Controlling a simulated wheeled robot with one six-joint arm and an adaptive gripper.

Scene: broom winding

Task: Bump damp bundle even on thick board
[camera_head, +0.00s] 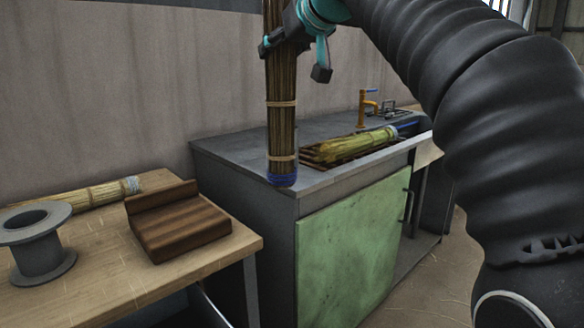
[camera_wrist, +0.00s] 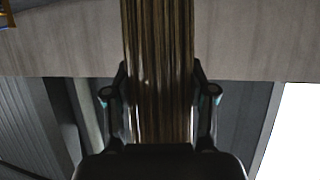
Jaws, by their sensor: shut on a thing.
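A dark brown straw bundle (camera_head: 281,100), tied with light bands and with a blue band at its lower end, hangs upright in the head view. My gripper (camera_head: 290,42) is shut on its upper part; the bundle's top is out of frame. In the wrist view the bundle (camera_wrist: 160,70) stands between the two fingers of my gripper (camera_wrist: 160,100). The bundle's lower end appears in front of the counter's near corner, apart from the board. The thick board (camera_head: 180,225), dark wood with a raised back edge, lies on the wooden table at the left.
A grey spool (camera_head: 38,245) and a pale straw bundle (camera_head: 90,195) lie near the board on the wooden table (camera_head: 100,270). A grey sink counter (camera_head: 230,150) with a green door (camera_head: 350,245) holds a yellowish bundle (camera_head: 355,145) and an orange tap (camera_head: 367,108).

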